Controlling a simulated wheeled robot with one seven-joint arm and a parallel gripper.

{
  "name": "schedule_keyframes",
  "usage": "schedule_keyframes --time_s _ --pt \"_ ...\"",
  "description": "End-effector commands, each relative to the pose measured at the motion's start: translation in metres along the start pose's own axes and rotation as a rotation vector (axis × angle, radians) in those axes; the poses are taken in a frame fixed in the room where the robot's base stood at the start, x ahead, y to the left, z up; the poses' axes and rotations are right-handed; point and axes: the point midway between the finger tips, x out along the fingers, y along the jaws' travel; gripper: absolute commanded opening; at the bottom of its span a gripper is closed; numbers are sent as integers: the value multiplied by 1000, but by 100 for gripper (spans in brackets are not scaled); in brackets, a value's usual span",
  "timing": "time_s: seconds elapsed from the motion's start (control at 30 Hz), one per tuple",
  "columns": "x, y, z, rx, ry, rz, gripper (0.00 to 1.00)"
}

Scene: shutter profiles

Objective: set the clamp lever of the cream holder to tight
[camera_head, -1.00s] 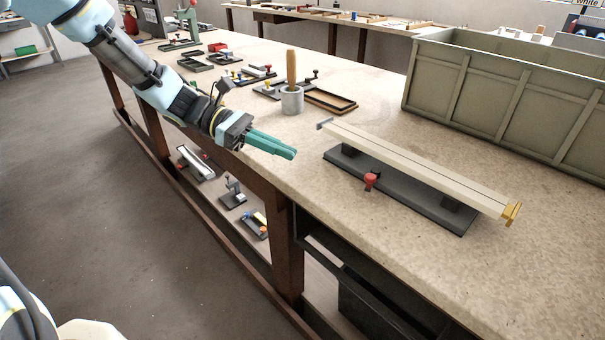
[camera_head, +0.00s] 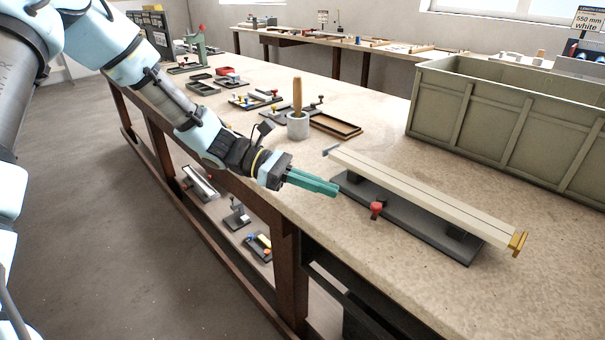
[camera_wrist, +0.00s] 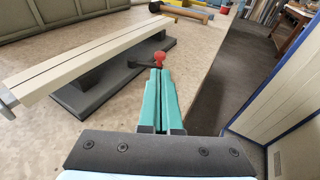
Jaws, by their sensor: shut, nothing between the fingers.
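A cream holder profile (camera_head: 425,195) lies along a dark grey base (camera_head: 405,220) on the bench, with a grey end piece (camera_head: 331,150) at its far end and a yellow-brown end piece (camera_head: 518,243) at its near end. A red-knobbed clamp lever (camera_head: 376,209) sits at the base's front side. It also shows in the wrist view as a red knob (camera_wrist: 159,58) just beyond my fingertips. My gripper (camera_head: 335,190) has teal fingers, shut and empty, left of the lever and apart from it in the head view. In the wrist view the fingers (camera_wrist: 160,73) point at the knob; contact cannot be told.
A large olive-grey crate (camera_head: 505,120) stands behind the holder. A grey pot with a wooden handle (camera_head: 298,122) and a brown tray (camera_head: 335,125) are farther back. The bench front edge runs below my gripper.

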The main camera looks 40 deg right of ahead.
Motion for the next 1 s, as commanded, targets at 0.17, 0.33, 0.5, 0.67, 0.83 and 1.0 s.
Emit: schedule_keyframes --time_s 0.17,0.33,0.5,0.67,0.83,1.0 --pt "35 -1 3 -2 -2 -4 0" --pt "55 -1 2 -2 -2 -2 0" --pt "64 0 0 1 0 -1 0" --pt "65 0 0 0 0 0 0" --pt "65 0 0 0 0 0 0" --pt "68 0 0 -2 -1 6 0"
